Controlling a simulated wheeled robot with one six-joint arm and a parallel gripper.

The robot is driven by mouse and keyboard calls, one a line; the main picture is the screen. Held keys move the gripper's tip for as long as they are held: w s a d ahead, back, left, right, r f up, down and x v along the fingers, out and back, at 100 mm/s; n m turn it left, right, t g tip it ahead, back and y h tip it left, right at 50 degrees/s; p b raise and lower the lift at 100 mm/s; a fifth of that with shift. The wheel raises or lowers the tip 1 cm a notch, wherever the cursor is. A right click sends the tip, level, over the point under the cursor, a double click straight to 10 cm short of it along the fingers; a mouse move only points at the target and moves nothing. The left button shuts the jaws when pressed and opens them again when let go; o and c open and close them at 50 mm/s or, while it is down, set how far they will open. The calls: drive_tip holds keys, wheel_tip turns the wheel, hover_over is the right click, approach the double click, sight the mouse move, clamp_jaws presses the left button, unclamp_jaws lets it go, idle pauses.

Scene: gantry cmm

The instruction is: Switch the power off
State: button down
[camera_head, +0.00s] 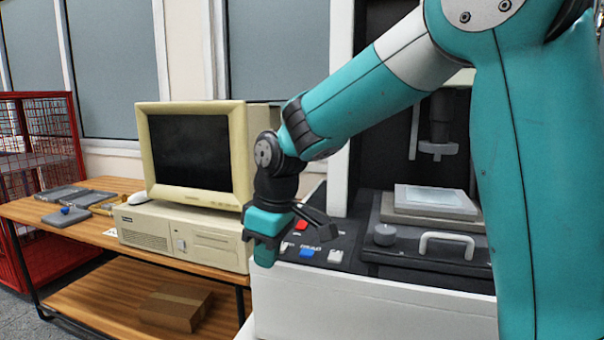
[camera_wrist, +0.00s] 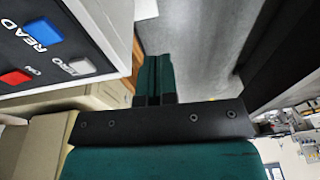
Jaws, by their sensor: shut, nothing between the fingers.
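The control panel (camera_head: 318,265) is the dark left part of the white machine's top. It carries a red button (camera_head: 301,225), a blue button (camera_head: 307,252) and a pale button (camera_head: 335,256). In the wrist view the red button (camera_wrist: 15,77) has a small label beside it that seems to read "ON". The blue button (camera_wrist: 45,32) is marked READ and the grey one (camera_wrist: 82,66) ZERO. My gripper (camera_head: 265,255) is shut and empty, at the panel's left edge. In the wrist view its fingers (camera_wrist: 154,65) point past the panel's edge, apart from the buttons.
A beige computer with a monitor (camera_head: 190,150) stands on a wooden table (camera_head: 75,232) close left of my gripper. The machine's stage has a white handle (camera_head: 447,240) and a round knob (camera_head: 385,234). A red cage (camera_head: 40,150) stands far left.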

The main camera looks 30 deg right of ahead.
drive_tip(key=w+d+r+h+p, duration=0.2)
drive_tip(key=w+d+r+p, duration=0.7)
drive_tip(key=w+p, duration=0.1)
wheel_tip(320, 180, up, 2)
drive_tip(key=p, duration=0.4)
hover_over(302, 222)
drive_tip(key=s+a, duration=0.1)
drive_tip(key=a, duration=0.1)
drive_tip(key=shift+s+d+r+g+h, duration=0.1)
drive_tip(key=shift+d+r+g+h, duration=0.05)
drive_tip(key=shift+d+g+h, duration=0.2)
drive_tip(key=shift+a, duration=0.1)
drive_tip(key=f+p, duration=0.1)
drive_tip(key=f, duration=0.3)
drive_tip(key=f+p, duration=0.1)
drive_tip(key=f, duration=0.3)
drive_tip(key=w+d+f+p, duration=0.1)
drive_tip(key=f+p, duration=0.1)
drive_tip(key=f, duration=0.3)
drive_tip(key=shift+d, duration=0.1)
drive_tip(key=shift+f, duration=0.45)
drive_tip(key=shift+f, duration=0.1)
